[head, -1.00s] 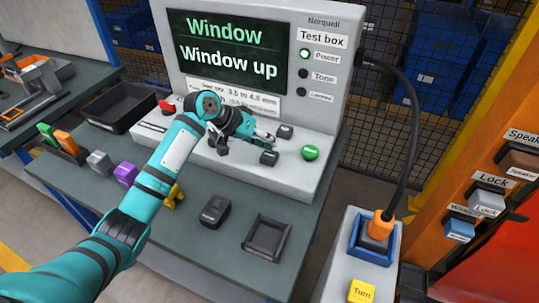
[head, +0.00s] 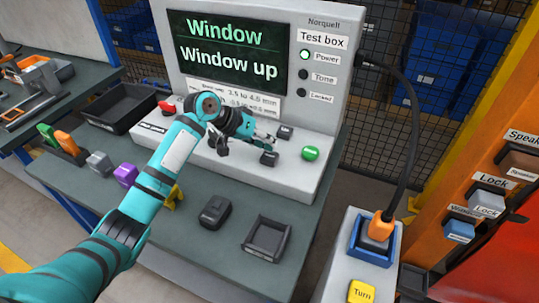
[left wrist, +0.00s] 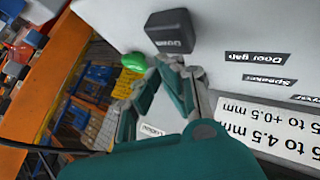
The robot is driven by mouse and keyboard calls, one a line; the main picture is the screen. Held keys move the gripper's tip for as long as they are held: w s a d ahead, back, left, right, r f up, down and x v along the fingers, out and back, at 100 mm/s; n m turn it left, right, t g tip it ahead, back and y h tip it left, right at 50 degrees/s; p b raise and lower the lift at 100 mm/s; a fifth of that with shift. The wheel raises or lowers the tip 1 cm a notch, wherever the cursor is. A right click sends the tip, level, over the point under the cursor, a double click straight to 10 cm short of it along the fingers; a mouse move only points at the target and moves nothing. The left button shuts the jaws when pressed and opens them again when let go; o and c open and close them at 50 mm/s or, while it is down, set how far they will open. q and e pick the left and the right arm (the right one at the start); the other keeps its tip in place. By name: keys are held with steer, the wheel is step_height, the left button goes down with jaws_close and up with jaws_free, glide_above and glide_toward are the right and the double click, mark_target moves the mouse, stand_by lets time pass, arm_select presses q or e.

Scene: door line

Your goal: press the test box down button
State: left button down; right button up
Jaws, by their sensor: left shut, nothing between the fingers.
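The test box (head: 330,62) is a pale console whose screen (head: 232,57) reads "Window" and "Window up". Its sloped front carries a dark front button (head: 269,158), a second dark button (head: 285,132) behind it and a round green button (head: 310,153). The left wrist view shows a dark button (left wrist: 170,32) that appears to read "Down", and the green button (left wrist: 134,62) beside it. My left gripper (head: 270,139) is shut and empty over the panel, close to the two dark buttons. In the wrist view its tips (left wrist: 172,66) look apart from the Down button. My right gripper is not in view.
On the bench are a black tray (head: 122,106), a dark device (head: 215,212) and an open dark holder (head: 266,238). A pedestal (head: 341,261) with a yellow Turn button (head: 361,292) stands at the right. A black cable (head: 414,125) hangs from the box to an orange plug (head: 380,226).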

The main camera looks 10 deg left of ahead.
arm_select(q)
steer(key=shift+f, duration=0.15)
steer(key=shift+f, duration=0.25)
